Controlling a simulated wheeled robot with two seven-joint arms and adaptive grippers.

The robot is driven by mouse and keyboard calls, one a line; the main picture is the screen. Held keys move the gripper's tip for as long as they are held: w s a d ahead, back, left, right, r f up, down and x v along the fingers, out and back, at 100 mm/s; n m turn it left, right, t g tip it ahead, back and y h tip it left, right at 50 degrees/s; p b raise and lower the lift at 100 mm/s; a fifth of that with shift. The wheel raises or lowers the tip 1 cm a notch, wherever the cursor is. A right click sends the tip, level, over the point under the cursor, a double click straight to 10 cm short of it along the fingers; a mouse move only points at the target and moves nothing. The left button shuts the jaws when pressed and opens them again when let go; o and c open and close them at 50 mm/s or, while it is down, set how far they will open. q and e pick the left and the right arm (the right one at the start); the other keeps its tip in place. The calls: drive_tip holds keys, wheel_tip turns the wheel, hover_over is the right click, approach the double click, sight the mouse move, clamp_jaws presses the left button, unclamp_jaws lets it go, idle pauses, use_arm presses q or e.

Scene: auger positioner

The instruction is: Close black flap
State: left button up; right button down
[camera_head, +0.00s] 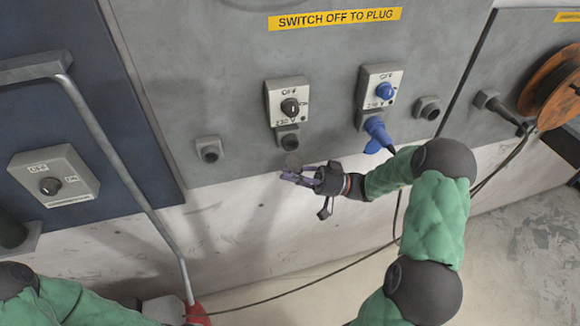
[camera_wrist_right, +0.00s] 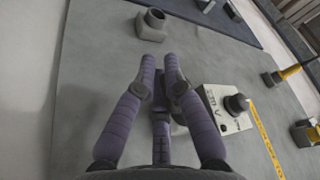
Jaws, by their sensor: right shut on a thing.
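The black flap (camera_head: 293,160) is a dark round lid below the left 230 V socket (camera_head: 287,137) on the grey panel. It hangs out and down from the socket, open. My right gripper (camera_head: 292,176) has its purple fingers at the flap's lower edge, shut on it. In the right wrist view the fingertips (camera_wrist_right: 160,62) are close together, and the flap and socket are largely hidden behind the fingers. My left arm shows at the lower left of the head view, but its gripper cannot be made out.
A switch box (camera_head: 288,102) sits above the socket. A round grey fitting (camera_head: 209,149) sticks out at the left. A metal pipe (camera_head: 125,175) and a dark cable cross the scene.

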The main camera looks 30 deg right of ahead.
sight(293, 169)
drive_tip(key=r+m+h+p, duration=0.1)
drive_tip(key=m+p, duration=0.2)
drive_tip(key=s+r+m+h+p, duration=0.1)
drive_tip(key=r+m+p, duration=0.1)
drive_tip(key=m+p, duration=0.2)
drive_tip(key=s+r+m+t+h+p, duration=0.1)
drive_tip(key=m+h+p, duration=0.1)
drive_tip(key=m+p, duration=0.1)
drive_tip(key=shift+a+r+m+p, duration=0.2)
drive_tip(key=shift+a+m+p, duration=0.05)
drive_tip(key=shift+m+p, duration=0.15)
drive_tip(key=r+m+g+h+p, duration=0.1)
drive_tip(key=m+p, duration=0.1)
drive_tip(key=p, duration=0.1)
drive_tip(key=w+r+m+g+p, duration=0.1)
drive_tip(key=m+p, duration=0.2)
drive_tip(key=p, duration=0.1)
drive_tip(key=w+r+m+h+p, duration=0.1)
drive_tip(key=r+m+p, duration=0.1)
drive_tip(key=m+p, duration=0.1)
drive_tip(key=shift+d+g+h+p, duration=0.2)
drive_tip(key=shift+g+h+p, duration=0.15)
drive_tip(key=shift+p, duration=0.4)
drive_tip(key=shift+w+d+r+m+g+p, duration=0.1)
drive_tip(key=shift+w+r+m+g+p, duration=0.2)
drive_tip(key=shift+m+p, duration=0.5)
drive_tip(key=shift+w+d+r+m+g+p, duration=0.1)
drive_tip(key=shift+w+m+g+p, duration=0.25)
drive_tip(key=shift+m+p, duration=0.45)
drive_tip(key=shift+d, duration=0.1)
